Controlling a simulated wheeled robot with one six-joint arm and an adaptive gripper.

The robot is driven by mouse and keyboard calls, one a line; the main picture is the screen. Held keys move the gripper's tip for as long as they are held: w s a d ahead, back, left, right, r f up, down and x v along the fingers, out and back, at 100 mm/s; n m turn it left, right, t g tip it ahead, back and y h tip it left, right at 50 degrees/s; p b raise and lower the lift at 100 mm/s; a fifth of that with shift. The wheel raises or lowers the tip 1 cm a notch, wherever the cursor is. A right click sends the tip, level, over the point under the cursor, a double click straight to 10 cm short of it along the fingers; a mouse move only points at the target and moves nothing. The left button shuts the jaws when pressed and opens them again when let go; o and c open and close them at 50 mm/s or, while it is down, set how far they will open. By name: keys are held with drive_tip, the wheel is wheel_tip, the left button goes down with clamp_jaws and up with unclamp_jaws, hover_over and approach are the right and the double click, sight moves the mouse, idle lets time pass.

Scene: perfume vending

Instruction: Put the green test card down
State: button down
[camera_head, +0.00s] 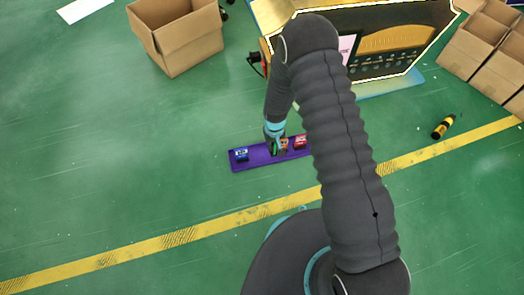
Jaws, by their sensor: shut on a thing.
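My gripper (276,148) points down over the long purple tray (262,162). It is shut on the green test card (275,146), of which only a small green part shows between the dark fingers. I cannot tell whether the card touches the tray. A blue card (241,155) stands at the tray's left end. A reddish-brown card (284,147) is just right of my gripper, and a red card (300,142) is farther right. My arm hides the tray's right end.
A dark vending counter (385,62) with a lit edge stands behind. An open cardboard box (190,60) is at the back left, with more boxes (480,55) at right. A yellow-black cylinder (444,127) lies on the green floor. The floor left of the tray is clear.

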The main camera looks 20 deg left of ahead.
drive_tip(key=a+f, duration=0.2)
drive_tip(key=a, duration=0.1)
drive_tip(key=a+f, duration=0.1)
drive_tip(key=shift+w+a, duration=0.35)
drive_tip(key=shift+a, duration=0.05)
drive_tip(key=shift+f+b, duration=0.35)
drive_tip(key=shift+f, duration=1.65)
drive_tip(key=shift+f, duration=0.2)
drive_tip(key=c, duration=1.3)
unclamp_jaws()
drive_tip(key=shift+r, duration=0.1)
